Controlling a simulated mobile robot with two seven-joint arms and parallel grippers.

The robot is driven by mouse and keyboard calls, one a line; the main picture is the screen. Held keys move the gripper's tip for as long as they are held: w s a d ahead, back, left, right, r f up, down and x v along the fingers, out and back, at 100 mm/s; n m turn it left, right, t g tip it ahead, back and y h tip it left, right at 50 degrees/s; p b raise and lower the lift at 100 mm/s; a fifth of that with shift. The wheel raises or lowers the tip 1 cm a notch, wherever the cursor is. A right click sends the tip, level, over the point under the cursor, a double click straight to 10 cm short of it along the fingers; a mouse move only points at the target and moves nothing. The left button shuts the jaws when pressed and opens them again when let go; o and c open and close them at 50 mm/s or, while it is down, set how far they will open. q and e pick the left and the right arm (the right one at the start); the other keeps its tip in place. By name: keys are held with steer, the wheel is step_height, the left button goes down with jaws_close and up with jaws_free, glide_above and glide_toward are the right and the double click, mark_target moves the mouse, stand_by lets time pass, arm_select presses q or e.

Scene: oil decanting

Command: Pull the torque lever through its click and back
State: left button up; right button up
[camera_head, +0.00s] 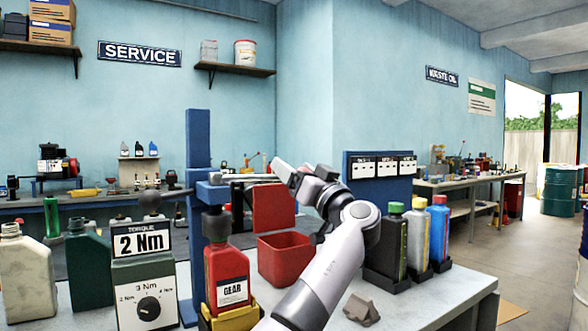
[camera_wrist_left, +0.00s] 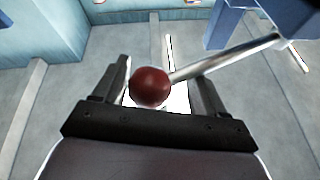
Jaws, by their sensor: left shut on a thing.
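The torque lever (camera_head: 245,177) is a metal rod running right from a blue block on the tall blue post (camera_head: 198,150). In the left wrist view its rod (camera_wrist_left: 225,60) ends in a dark red ball knob (camera_wrist_left: 150,86). My left gripper (camera_head: 281,172) is at the rod's right end in the head view. In the wrist view its fingers (camera_wrist_left: 160,88) are on either side of the knob, shut on the lever; exact contact is hard to see. A torque unit (camera_head: 145,265) with a dial and a "2 Nm" sign (camera_head: 142,242) stands left of the post. My right gripper is out of view.
A red GEAR bottle (camera_head: 228,270) in a yellow holder and a red open bin (camera_head: 285,258) stand below the lever. Several capped bottles stand in a dark rack (camera_head: 385,278) to the right. The bench's front right (camera_head: 445,290) is clear.

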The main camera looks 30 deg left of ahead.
arm_select(q)
steer(key=d+f, duration=0.1)
steer(key=d, duration=0.1)
steer(key=shift+w+d+f, duration=0.3)
steer(key=shift+w+f, duration=0.05)
steer(key=shift+f, duration=0.05)
steer(key=d, duration=0.1)
steer(key=d+f+p, duration=0.1)
steer(key=w+d+p, duration=0.1)
steer(key=d, duration=0.1)
steer(key=shift+d+f, duration=0.1)
steer(key=shift+f, duration=0.1)
stand_by(0.4)
